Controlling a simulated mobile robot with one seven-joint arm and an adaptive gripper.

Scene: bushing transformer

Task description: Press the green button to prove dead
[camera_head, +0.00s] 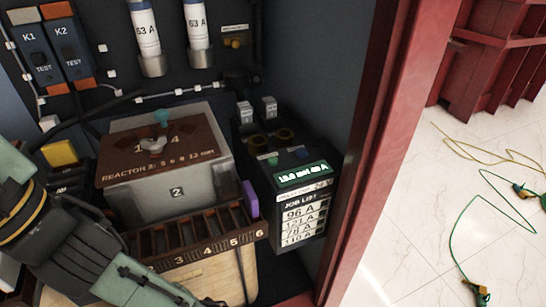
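A black instrument box (262,185) stands at the right inside the cabinet, with a lit green display (304,174) on its front. A small green button (273,159) appears to sit on its sloping top, below two dark round sockets. The label above it is too small to read. My gripper (205,302) is at the lower left, near the bottom edge, left of and below the box and well apart from it. Its fingers are partly cut off or overlapped, so I cannot tell whether it is open or shut. I see nothing held.
The red cabinet frame (375,130) bounds the right side.

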